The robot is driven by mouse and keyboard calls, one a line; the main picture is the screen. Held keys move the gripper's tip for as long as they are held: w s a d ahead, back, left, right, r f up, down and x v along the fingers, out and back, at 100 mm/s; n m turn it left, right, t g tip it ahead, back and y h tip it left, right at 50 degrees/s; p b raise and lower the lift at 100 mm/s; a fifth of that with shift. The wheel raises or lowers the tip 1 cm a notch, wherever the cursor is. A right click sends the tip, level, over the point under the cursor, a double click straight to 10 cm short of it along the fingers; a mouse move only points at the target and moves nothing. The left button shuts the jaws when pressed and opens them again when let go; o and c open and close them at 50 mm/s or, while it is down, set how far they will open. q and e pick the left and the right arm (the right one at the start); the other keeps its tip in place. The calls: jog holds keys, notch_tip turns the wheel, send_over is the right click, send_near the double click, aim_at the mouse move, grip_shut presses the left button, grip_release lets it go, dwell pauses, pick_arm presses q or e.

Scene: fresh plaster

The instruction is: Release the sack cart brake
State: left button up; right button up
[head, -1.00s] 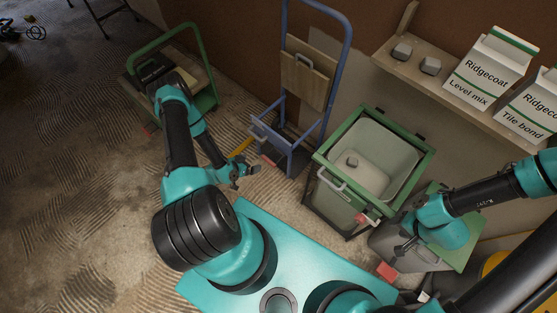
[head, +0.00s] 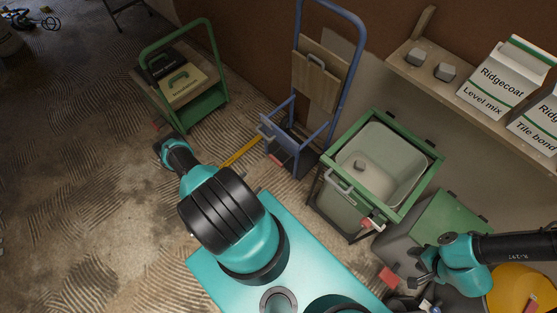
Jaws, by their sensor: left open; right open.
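The blue sack cart (head: 342,95) stands upright against the wall, with a wooden board (head: 314,78) on its frame. A small red part (head: 277,160) shows low on its front, by the base; I cannot tell which way it is set. My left gripper (head: 250,189) is mostly hidden behind my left arm, in front of the cart and apart from it; only a small dark piece shows. My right gripper (head: 421,268) is open and empty at the lower right, beside a grey box and well away from the cart.
A green-framed bin (head: 335,195) stands right of the sack cart. A green trolley (head: 207,107) with cases is at left. A yellow bar (head: 240,153) lies beside the cart's base. A shelf (head: 470,99) holds Ridgecoat bags.

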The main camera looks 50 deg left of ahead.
aim_at(275, 160)
pick_arm(q)
jog(key=shift+w, duration=0.15)
jog(key=w, duration=1.7)
jog(key=shift+a, duration=0.15)
jog(key=c, duration=0.9)
